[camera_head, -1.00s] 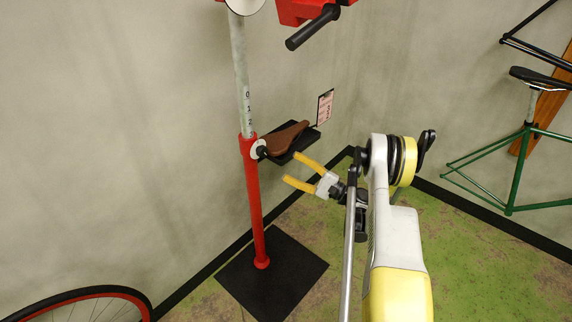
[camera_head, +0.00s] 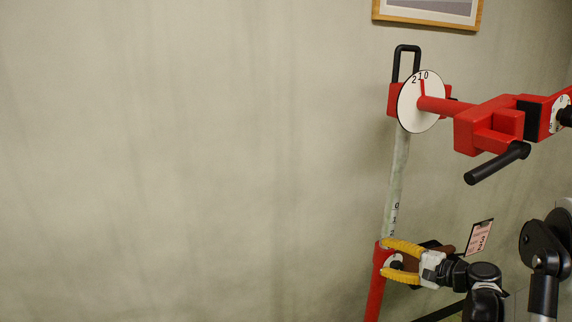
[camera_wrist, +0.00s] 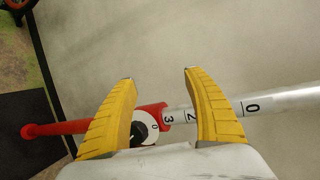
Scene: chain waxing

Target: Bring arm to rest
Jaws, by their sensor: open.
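My gripper (camera_head: 386,261) has yellow fingers and is open in the head view, in front of the red lower post of the repair stand (camera_head: 375,285). In the wrist view my gripper (camera_wrist: 158,78) is open with nothing between its fingertips. Behind the fingers runs the stand's post (camera_wrist: 68,127), red at the left and pale with printed numbers at the right. A round white dial (camera_wrist: 150,127) shows near the left finger. I cannot tell the distance between fingers and post.
The stand's red clamp head (camera_head: 485,125) with a black handle (camera_head: 497,164) juts out above my gripper. A small clipboard (camera_head: 479,237) is at the wall behind. A framed picture (camera_head: 430,12) hangs higher up. The wall at the left is bare.

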